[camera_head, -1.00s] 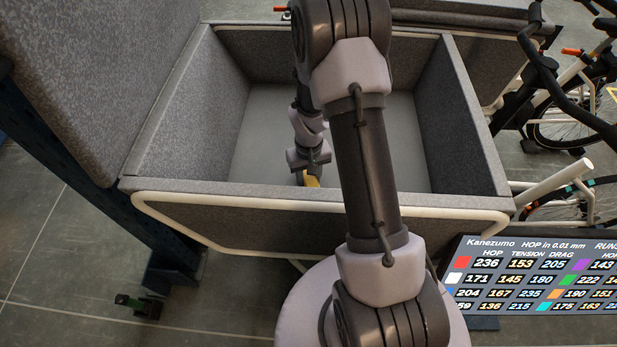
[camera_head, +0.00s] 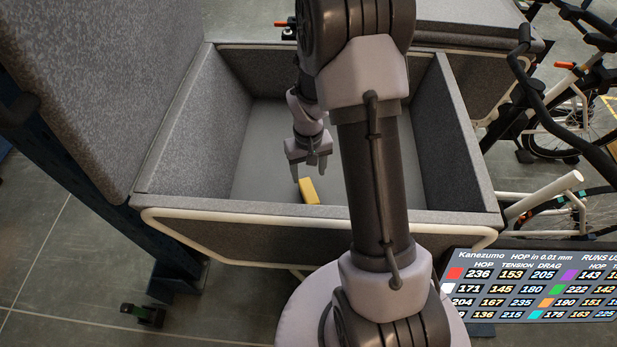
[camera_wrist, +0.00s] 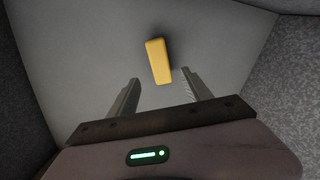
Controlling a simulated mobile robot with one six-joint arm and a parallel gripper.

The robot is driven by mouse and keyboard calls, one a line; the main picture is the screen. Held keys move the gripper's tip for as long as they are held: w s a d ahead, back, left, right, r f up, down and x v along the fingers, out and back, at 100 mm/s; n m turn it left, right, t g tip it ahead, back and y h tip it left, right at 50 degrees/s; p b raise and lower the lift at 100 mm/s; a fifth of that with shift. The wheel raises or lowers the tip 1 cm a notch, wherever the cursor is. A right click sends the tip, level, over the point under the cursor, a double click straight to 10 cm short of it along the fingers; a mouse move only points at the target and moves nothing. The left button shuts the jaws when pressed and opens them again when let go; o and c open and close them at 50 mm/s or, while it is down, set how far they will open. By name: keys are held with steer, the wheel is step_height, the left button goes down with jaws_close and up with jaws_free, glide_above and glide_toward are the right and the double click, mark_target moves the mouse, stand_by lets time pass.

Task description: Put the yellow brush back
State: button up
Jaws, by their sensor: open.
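The yellow brush (camera_head: 309,191) is a plain yellow block lying on the grey floor of the felt-lined cargo box (camera_head: 215,207), close to the near wall. It also shows in the wrist view (camera_wrist: 158,61), beyond my fingertips. My gripper (camera_head: 309,173) is inside the box, just above and behind the brush. In the wrist view my gripper (camera_wrist: 160,82) is open, with its two fingers apart and nothing between them. The brush is apart from both fingers. Part of the box's inside is hidden behind my arm.
Grey felt walls surround the box floor (camera_head: 262,140). A tall grey panel (camera_head: 95,90) stands at the left. A bike (camera_head: 570,110) stands at the right. A screen with numbers (camera_head: 535,287) is at the lower right.

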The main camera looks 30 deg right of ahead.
steer(key=s+a+r+t, duration=0.1)
steer(key=a+r, duration=0.2)
steer(key=r, duration=0.5)
steer(key=s+a+r+t, duration=0.1)
steer(key=a+r, duration=0.2)
steer(key=r, duration=0.5)
steer(key=s+a+r+m+t+y, duration=0.1)
steer(key=s+a+r+t, duration=0.1)
steer(key=s+a+r, duration=0.3)
steer(key=s+a+r+m+t+y, duration=0.1)
steer(key=s+a+r, duration=0.4)
steer(key=s+r, duration=0.3)
steer(key=shift+s+r+t, duration=0.15)
steer(key=shift+s+t, duration=0.25)
steer(key=shift+s, duration=0.75)
